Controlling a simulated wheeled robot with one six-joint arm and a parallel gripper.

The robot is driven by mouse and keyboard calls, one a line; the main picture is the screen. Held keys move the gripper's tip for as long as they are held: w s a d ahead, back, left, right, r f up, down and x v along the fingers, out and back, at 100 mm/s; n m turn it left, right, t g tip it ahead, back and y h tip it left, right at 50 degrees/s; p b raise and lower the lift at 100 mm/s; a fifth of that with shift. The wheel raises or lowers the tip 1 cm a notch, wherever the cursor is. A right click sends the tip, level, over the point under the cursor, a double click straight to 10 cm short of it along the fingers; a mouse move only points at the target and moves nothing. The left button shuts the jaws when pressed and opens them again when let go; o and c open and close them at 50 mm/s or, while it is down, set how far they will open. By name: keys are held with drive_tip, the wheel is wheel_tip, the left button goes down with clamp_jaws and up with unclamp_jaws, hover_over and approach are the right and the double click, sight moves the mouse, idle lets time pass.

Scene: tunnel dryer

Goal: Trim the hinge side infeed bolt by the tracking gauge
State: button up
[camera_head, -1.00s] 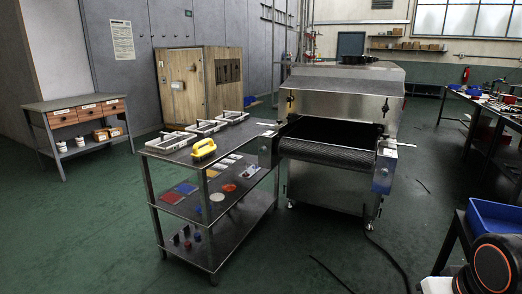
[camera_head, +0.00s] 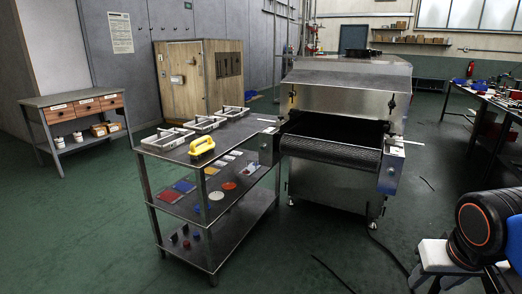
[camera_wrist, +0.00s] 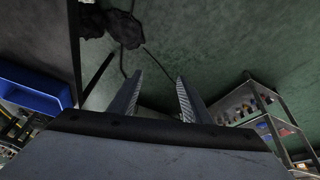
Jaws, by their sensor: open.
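The tunnel dryer (camera_head: 345,90) is a steel machine with a hood and a dark mesh belt (camera_head: 330,149) at its open infeed mouth. A steel bracket stands at each side of the infeed, the left one (camera_head: 267,150) beside the cart and the right one (camera_head: 390,172) with a pale handle-like piece (camera_head: 405,141) near its top. The adjusting bolts and the tracking gauge are too small to make out. My gripper (camera_wrist: 158,98) is open and empty in the wrist view, with dark green floor beyond its fingers. It is outside the head view, where only my arm shows at the right.
A steel cart (camera_head: 168,145) left of the infeed holds screen frames, a yellow-handled tool (camera_head: 202,147) and coloured pieces below. A drawer bench (camera_head: 75,118) and wooden cabinet (camera_head: 185,82) stand behind. A blue bin (camera_wrist: 35,86) shows in the wrist view. Cables cross the floor before the dryer.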

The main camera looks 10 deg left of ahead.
sight(262, 147)
drive_tip(key=w+a+r+m+t+h, duration=0.1)
drive_tip(key=w+a+r+h, duration=0.15)
drive_tip(key=w, duration=0.85)
drive_tip(key=w+a+r+m+h, duration=0.1)
drive_tip(key=w+r+h, duration=0.15)
drive_tip(key=w, duration=0.85)
drive_tip(key=w+a+r+m+t+h, duration=0.1)
drive_tip(key=w+a+r, duration=0.15)
drive_tip(key=w, duration=0.95)
drive_tip(key=w+a+f+t+h, duration=0.1)
drive_tip(key=w+a+f+t, duration=0.15)
drive_tip(key=w+a, duration=0.95)
drive_tip(key=w+a+f+t, duration=0.2)
drive_tip(key=w+a+t, duration=0.2)
drive_tip(key=w+a, duration=0.8)
drive_tip(key=w+a+f+t+y, duration=0.1)
drive_tip(key=w+a+f, duration=0.15)
drive_tip(key=a, duration=0.55)
drive_tip(key=w+a+f+t, duration=0.1)
drive_tip(key=a+f+t, duration=0.15)
drive_tip(key=a, duration=0.45)
drive_tip(key=w+a+f+t+y, duration=0.15)
drive_tip(key=a+f, duration=0.25)
drive_tip(key=a, duration=0.4)
drive_tip(key=shift+g+h, duration=0.35)
drive_tip(key=x, duration=1.7)
drive_tip(key=shift+w+d, duration=0.15)
drive_tip(key=shift+w, duration=0.05)
drive_tip(key=c, duration=1)
